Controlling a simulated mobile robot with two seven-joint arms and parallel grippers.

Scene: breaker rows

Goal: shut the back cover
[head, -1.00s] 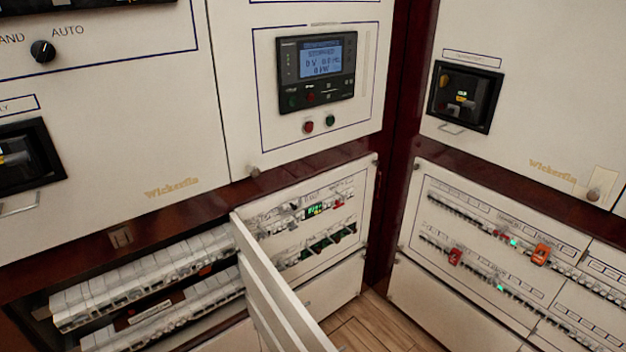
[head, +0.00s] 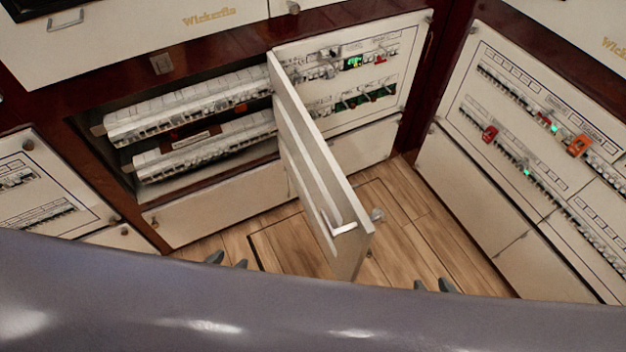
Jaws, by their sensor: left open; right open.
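The back cover (head: 308,150) is a white hinged panel in the head view. It stands swung out from its opening, hinged on its right side, with a small metal handle (head: 340,227) near its free end. The opening (head: 122,165) to its left shows two rows of white breakers. My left gripper (head: 228,262) is low in the picture, left of the cover's free end, its two fingertips apart and empty. My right gripper (head: 436,287) is low and right of the cover, fingertips apart and empty. Both are clear of the cover; the rest of them is hidden.
A fixed breaker panel (head: 375,125) with a green display is right of the hinge. Another breaker panel (head: 520,150) stands on the right wall, and one at the left (head: 45,195). Wooden floor (head: 400,230) is free around the cover. My own body fills the bottom.

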